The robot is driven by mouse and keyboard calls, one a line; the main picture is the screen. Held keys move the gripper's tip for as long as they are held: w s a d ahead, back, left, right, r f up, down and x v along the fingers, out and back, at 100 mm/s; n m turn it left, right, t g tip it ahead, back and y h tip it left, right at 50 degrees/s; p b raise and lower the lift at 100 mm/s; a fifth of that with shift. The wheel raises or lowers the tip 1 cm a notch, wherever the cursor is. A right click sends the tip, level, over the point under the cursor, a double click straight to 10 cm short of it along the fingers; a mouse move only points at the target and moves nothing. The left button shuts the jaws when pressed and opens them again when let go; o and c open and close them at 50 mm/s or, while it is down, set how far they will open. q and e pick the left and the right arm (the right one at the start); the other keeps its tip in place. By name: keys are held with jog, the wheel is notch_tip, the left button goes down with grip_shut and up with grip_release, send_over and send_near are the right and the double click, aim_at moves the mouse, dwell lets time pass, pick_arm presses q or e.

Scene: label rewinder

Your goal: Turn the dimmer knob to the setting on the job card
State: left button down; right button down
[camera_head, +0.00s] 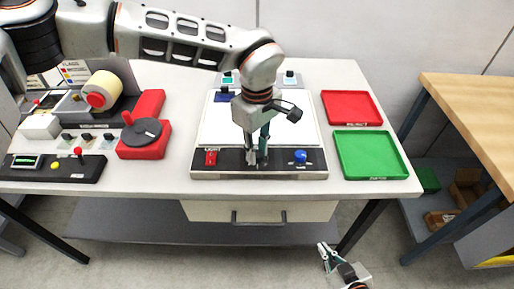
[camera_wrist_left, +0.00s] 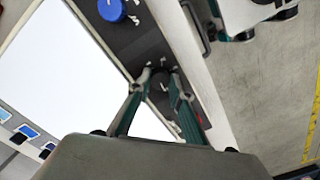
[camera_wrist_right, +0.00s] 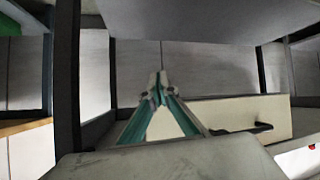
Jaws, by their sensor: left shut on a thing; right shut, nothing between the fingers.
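The light box (camera_head: 325,165) has a bright white top and a dark front panel with a red light switch (camera_head: 210,158) and a blue knob (camera_head: 300,156), also in the left wrist view (camera_wrist_left: 112,10). My left gripper (camera_head: 257,163) points down at the panel between them. In the left wrist view its fingertips (camera_wrist_left: 162,72) are closed around a small dark knob (camera_wrist_left: 160,84), mostly hidden by the fingers; I cannot read its setting. A card with coloured patches (camera_head: 75,72) stands at the back left; its text is unreadable. My right gripper (camera_head: 328,248) is shut and empty, low before the table.
A red tray (camera_head: 351,108) and a green tray (camera_head: 370,155) lie right of the light box. The rewinder with a label roll (camera_head: 103,88) and a red block with a dark disc (camera_head: 143,140) stand left. A drawer (camera_head: 200,211) is below the table top.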

pick_arm(q)
jog(key=shift+r, duration=0.1)
dwell(0.4)
jog(key=c, duration=1.8)
grip_release()
jog(key=shift+r, duration=0.1)
notch_tip(320, 180, up, 12)
jog(key=shift+f, duration=0.1)
jog(key=shift+s+f, duration=0.1)
